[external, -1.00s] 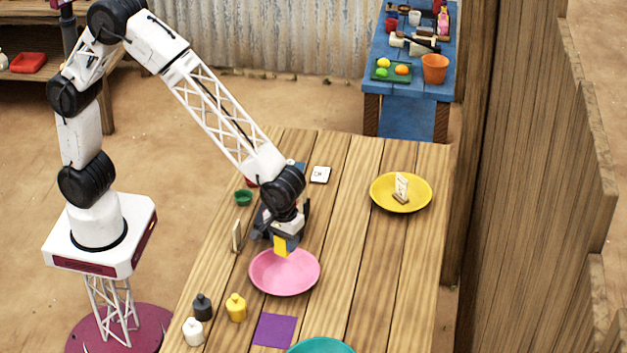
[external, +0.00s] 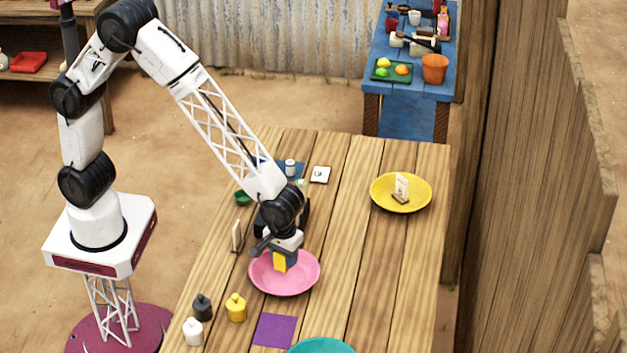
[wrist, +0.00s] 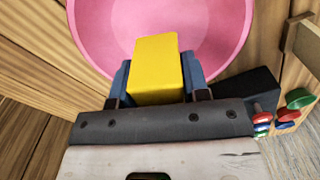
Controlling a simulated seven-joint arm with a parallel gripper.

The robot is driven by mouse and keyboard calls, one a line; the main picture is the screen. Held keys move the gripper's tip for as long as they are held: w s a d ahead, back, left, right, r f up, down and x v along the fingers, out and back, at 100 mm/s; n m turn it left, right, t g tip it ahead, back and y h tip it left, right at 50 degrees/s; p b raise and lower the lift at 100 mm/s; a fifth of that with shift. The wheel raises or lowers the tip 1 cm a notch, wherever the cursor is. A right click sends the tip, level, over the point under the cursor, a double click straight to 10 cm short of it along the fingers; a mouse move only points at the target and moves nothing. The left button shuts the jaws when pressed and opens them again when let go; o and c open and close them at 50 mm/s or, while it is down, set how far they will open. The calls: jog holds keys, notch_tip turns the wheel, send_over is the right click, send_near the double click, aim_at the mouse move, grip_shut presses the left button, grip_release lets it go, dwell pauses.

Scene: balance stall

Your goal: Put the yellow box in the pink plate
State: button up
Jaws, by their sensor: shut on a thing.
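The yellow box (wrist: 156,66) is held between the two blue fingers of my gripper (wrist: 156,82) in the wrist view. In the external view the yellow box (external: 279,262) shows at the tip of my gripper (external: 285,262), over the pink plate (external: 300,287). The pink plate also fills the top of the wrist view (wrist: 222,45), behind the box. The plate's inside looks empty apart from the box over it. I cannot tell whether the box touches the plate.
A yellow plate (external: 417,203) with a small card stand is at the back right. Yellow (external: 236,309), dark (external: 202,306) and white (external: 193,331) bottles stand front left. A purple square (external: 274,330) and a teal plate (external: 322,346) lie in front. A small upright board (external: 237,236) stands left of the gripper.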

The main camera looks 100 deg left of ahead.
aim_at(284, 267)
jog(key=shift+f, duration=0.25)
jog(key=shift+f, duration=1.9)
jog(key=shift+f, duration=0.15)
jog(key=o, duration=0.9)
jog(key=shift+o, duration=0.2)
notch_tip(284, 267, up, 12)
jog(key=shift+r, duration=0.15)
